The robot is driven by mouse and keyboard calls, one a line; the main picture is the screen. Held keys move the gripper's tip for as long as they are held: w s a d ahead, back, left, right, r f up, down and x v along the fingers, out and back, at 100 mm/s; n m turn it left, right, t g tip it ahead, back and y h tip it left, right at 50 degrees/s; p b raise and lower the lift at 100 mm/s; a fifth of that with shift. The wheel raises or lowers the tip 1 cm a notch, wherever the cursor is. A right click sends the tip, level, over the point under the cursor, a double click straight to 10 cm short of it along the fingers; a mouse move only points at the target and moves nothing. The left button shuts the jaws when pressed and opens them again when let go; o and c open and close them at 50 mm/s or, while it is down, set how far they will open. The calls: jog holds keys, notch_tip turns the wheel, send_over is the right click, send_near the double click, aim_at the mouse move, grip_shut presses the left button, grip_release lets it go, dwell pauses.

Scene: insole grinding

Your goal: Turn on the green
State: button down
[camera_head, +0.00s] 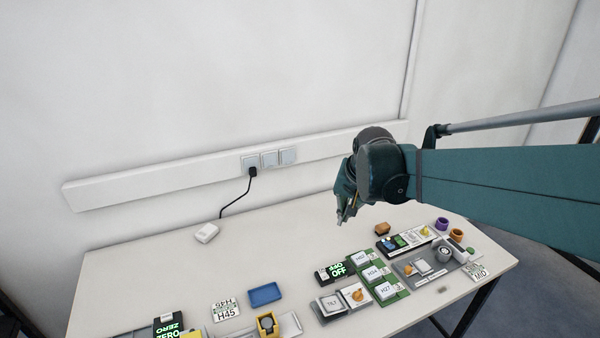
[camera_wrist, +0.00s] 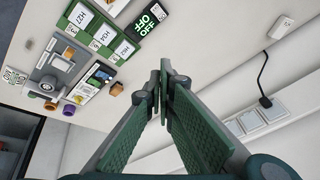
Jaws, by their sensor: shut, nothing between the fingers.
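My gripper (camera_head: 345,218) is shut and empty, hanging above the table's back part in the head view. Its two fingers meet in the wrist view (camera_wrist: 165,75). A dark display (camera_head: 335,271) with green letters reading OFF stands on the table below and in front of it; it also shows in the wrist view (camera_wrist: 151,20). Beside it lies a green board (camera_head: 385,285) with white labels, also in the wrist view (camera_wrist: 105,35). A black panel (camera_head: 391,245) with small coloured parts lies behind the board. I cannot tell which small part is a green switch.
A grey plate with a round knob (camera_head: 443,254) lies at the right, near purple (camera_head: 442,224) and orange (camera_head: 457,235) rings. An orange-brown block (camera_head: 382,229) stands behind the panel. A blue tray (camera_head: 265,294) lies left of centre. Wall sockets (camera_head: 269,159) are behind. The table's back left is mostly clear.

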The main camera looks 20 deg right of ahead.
jog(key=w+d+f+m+g+p, duration=0.1)
jog(key=w+d+f+m, duration=0.15)
jog(key=d, duration=0.55)
jog(key=w+d+f+m+p, duration=0.1)
jog(key=w+d+m+p, duration=0.15)
jog(key=d, duration=0.55)
jog(key=m+g+y+p, duration=0.1)
jog(key=m+p, duration=0.1)
jog(key=m, duration=0.2)
send_over(398, 237)
jog(key=s, duration=0.2)
jog(key=s+x, duration=0.2)
jog(key=x, duration=0.5)
jog(key=shift+f, duration=0.4)
jog(key=shift+w+f, duration=0.1)
jog(key=shift+f, duration=0.05)
jog(key=shift+b+x, duration=0.55)
jog(key=shift+x, duration=6.3)
jog(key=shift+s+f, duration=0.1)
jog(key=shift+s, duration=0.1)
